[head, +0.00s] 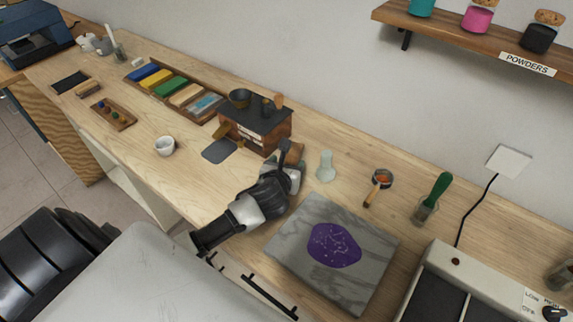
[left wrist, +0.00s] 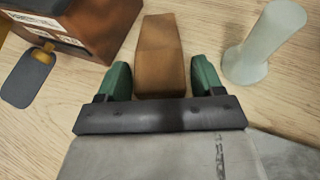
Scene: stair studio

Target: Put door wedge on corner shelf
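The door wedge, a brown wooden block (left wrist: 160,50), lies on the wooden counter in the left wrist view. In the head view only a small brown part of it (head: 297,150) shows behind my gripper. My left gripper (head: 291,167) is low over the counter. In the left wrist view its two green-padded fingers (left wrist: 161,80) are apart, one on each side of the wedge's near end, with narrow gaps. The wedge's near end is partly hidden by the gripper. A wall shelf (head: 465,35) labelled POWDERS is at upper right; I cannot tell whether it is the corner shelf. My right gripper is out of view.
A wooden box with a dark top (head: 255,128) stands just left of the wedge. A frosted glass piece (head: 326,167) stands close on its right. A grey marble slab (head: 365,258) with a purple patch is nearer me. A small white bowl (head: 164,146) stands further left.

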